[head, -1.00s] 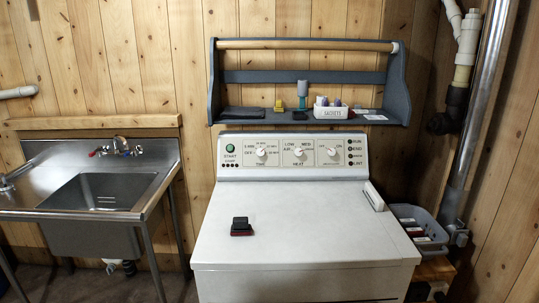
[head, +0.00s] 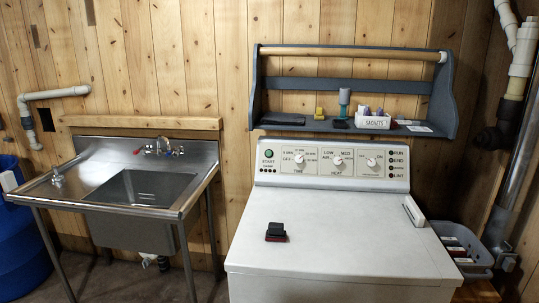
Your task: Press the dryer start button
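The white dryer (head: 330,235) stands right of centre in the head view. Its control panel (head: 333,172) rises at the back of the top. The green start button (head: 268,154) is at the panel's left end, above the word START. Three white dials run along the panel to its right, with several dark indicator spots at the right end. Neither of my grippers shows in the head view.
A black and red object (head: 276,232) lies on the dryer top. A blue-grey shelf (head: 350,84) with small items hangs above the panel. A steel sink (head: 140,188) stands left, a blue barrel (head: 20,245) at far left. A grey basket (head: 465,249) sits right of the dryer.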

